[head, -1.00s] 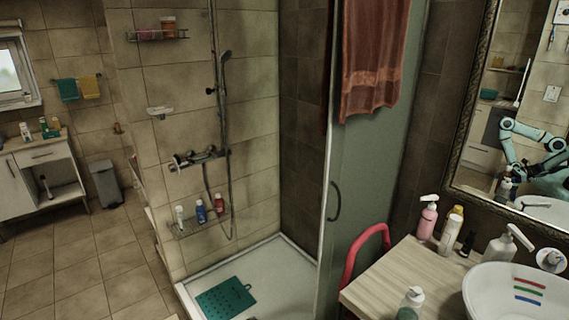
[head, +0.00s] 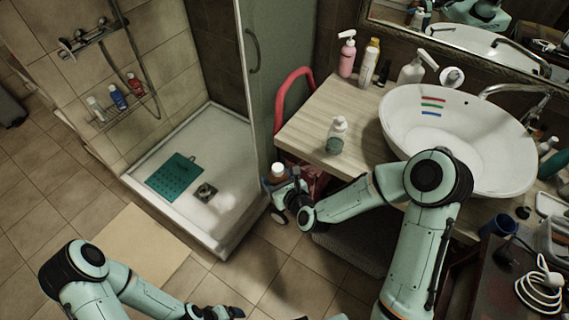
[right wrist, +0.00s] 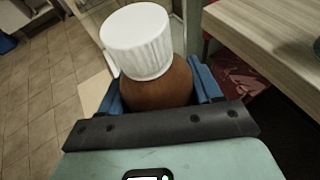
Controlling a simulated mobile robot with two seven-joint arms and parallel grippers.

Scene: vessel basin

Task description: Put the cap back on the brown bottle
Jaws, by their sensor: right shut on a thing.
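The brown bottle (head: 278,178) is in my right gripper (head: 287,187), held out past the wooden counter's left front corner. In the right wrist view its brown shoulder (right wrist: 158,92) sits between the blue finger pads, and the right gripper (right wrist: 160,97) is shut on it. A white ribbed cap (right wrist: 137,42) sits over the bottle's top in that view; I cannot tell whether it is screwed tight. The cap also shows small in the head view (head: 278,168). My left gripper (head: 222,312) is at the bottom edge, partly cut off, and its opening is unclear.
Open floor lies in front.

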